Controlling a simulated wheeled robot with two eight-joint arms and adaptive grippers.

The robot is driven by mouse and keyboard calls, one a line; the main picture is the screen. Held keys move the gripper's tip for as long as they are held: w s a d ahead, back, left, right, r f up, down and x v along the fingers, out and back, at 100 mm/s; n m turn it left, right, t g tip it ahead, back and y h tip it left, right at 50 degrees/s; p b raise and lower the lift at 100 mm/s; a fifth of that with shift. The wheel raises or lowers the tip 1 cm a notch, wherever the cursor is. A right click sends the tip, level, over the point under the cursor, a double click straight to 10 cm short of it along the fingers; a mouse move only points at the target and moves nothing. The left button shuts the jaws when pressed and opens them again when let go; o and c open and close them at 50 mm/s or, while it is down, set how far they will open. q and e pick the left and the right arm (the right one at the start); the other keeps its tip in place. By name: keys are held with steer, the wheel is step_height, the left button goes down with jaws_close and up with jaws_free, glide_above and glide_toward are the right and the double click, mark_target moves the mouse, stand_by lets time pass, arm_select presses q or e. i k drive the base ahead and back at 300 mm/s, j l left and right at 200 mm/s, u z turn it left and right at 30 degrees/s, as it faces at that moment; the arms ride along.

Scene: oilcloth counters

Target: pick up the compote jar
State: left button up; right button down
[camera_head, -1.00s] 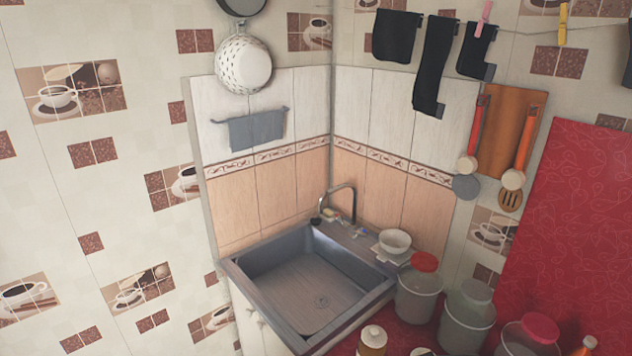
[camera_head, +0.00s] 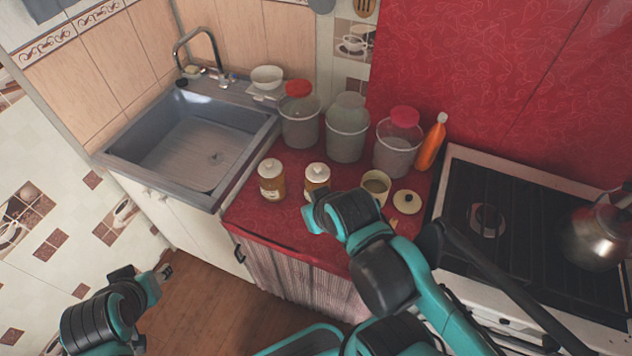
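No single jar is plainly the compote jar. Three big grey-looking jars stand in a row on the red counter against the wall: a left jar with a red lid (camera_head: 300,122), a middle jar with a pale lid (camera_head: 347,135) and a right jar with a pinkish-red lid (camera_head: 395,152). Two small amber jars with white lids stand in front, one on the left (camera_head: 271,185) and one on the right (camera_head: 316,178). My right gripper (camera_head: 312,208) is by the front of the right amber jar; its fingers are unclear. My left gripper (camera_head: 166,271) is low over the floor, apart from the jars.
An orange bottle (camera_head: 431,143) stands right of the big jars. An open pale pot (camera_head: 375,186) and a small round lidded thing (camera_head: 407,202) are near my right arm. A stove (camera_head: 520,215) with a kettle (camera_head: 596,236) is at right, a sink (camera_head: 190,150) at left.

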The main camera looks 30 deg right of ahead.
mark_target(308, 184)
steer(key=k+j+z, duration=0.1)
steer(key=z, duration=0.25)
steer(key=k+j+z, duration=0.15)
steer(key=z, duration=0.2)
steer(key=k+j+z, duration=0.1)
steer(key=z, duration=0.25)
